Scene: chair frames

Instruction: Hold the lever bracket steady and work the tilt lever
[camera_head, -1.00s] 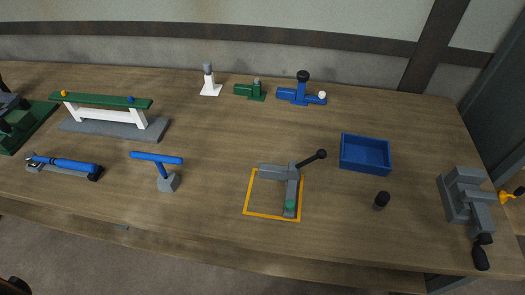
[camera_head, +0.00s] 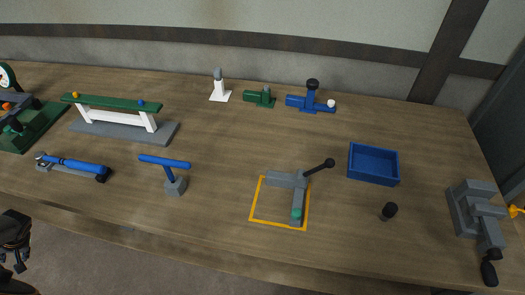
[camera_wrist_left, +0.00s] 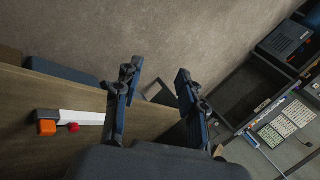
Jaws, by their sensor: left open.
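The grey lever bracket (camera_head: 285,180) lies on the wooden bench inside an orange square outline, in the head view. A dark tilt lever with a black ball knob (camera_head: 330,163) slants up to the right from its corner. A green end piece (camera_head: 296,213) is on the arm of the bracket nearest the front. My left gripper (camera_head: 18,262) is at the lower left, off the bench's front edge and far from the bracket. In the left wrist view it is open (camera_wrist_left: 157,92), with nothing between its fingers. My right gripper is not in view.
A blue tray (camera_head: 373,165) and a black cylinder (camera_head: 389,211) stand right of the bracket. A grey vise (camera_head: 478,213) is at the far right. A blue T-handle (camera_head: 165,163) stands to the left. The bench front (camera_head: 210,225) is clear.

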